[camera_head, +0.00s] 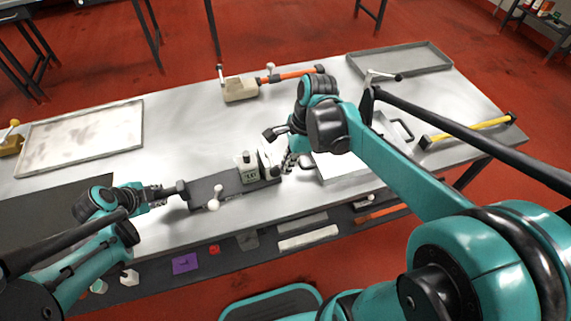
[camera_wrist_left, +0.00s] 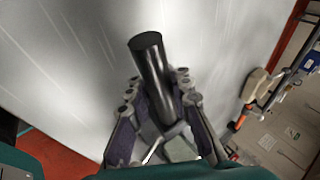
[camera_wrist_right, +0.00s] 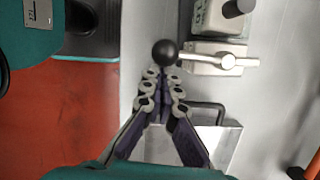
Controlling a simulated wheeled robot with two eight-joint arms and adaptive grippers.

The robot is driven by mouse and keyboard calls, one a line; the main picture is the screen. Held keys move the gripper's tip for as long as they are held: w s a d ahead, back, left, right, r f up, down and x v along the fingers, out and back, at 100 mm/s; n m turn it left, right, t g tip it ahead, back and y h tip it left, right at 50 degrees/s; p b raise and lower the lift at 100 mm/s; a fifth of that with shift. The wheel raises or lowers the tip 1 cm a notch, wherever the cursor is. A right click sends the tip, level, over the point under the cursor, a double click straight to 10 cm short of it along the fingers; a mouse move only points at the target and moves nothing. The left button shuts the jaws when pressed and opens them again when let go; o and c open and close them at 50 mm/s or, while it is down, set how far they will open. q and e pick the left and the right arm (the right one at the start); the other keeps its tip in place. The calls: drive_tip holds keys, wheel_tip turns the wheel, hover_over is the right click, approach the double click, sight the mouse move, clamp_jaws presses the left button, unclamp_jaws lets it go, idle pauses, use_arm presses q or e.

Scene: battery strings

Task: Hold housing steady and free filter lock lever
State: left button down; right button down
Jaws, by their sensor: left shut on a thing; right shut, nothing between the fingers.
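My left gripper (camera_head: 165,193) is shut on a black upright-ended handle (camera_wrist_left: 148,65), seen between its fingers in the left wrist view. In the head view this handle is at the left end of a dark grey base (camera_head: 225,188), which bears cream blocks (camera_head: 249,175). A lever with a black ball knob (camera_wrist_right: 165,52) and a pale metal rod (camera_wrist_right: 220,62) joins a cream block (camera_wrist_right: 200,55) in the right wrist view. My right gripper (camera_wrist_right: 162,76) is shut and empty, with its tips just below the knob; I cannot tell whether they touch it.
A pale box (camera_head: 340,170) is right of the base. A flat tray (camera_head: 85,138) lies left, another tray (camera_head: 402,62) back right. A yellow-handled tool (camera_head: 470,130) lies near the right edge.

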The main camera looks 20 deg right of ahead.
use_arm(q)
drive_tip(key=shift+s+d, duration=0.1)
drive_tip(key=shift+d, duration=0.2)
use_arm(e)
drive_tip(key=shift+a, duration=0.15)
use_arm(q)
drive_tip(key=shift+a, duration=0.2)
use_arm(e)
drive_tip(key=d+r, duration=0.6)
drive_tip(key=r, duration=0.3)
drive_tip(key=shift+s+d, duration=0.35)
drive_tip(key=shift+s, duration=0.1)
use_arm(q)
drive_tip(key=c, duration=1.3)
unclamp_jaws()
drive_tip(key=shift+r, duration=0.1)
drive_tip(key=v, duration=1.1)
drive_tip(key=shift+s+a+r, duration=0.15)
drive_tip(key=shift+s+r, duration=0.05)
drive_tip(key=shift+r, duration=0.15)
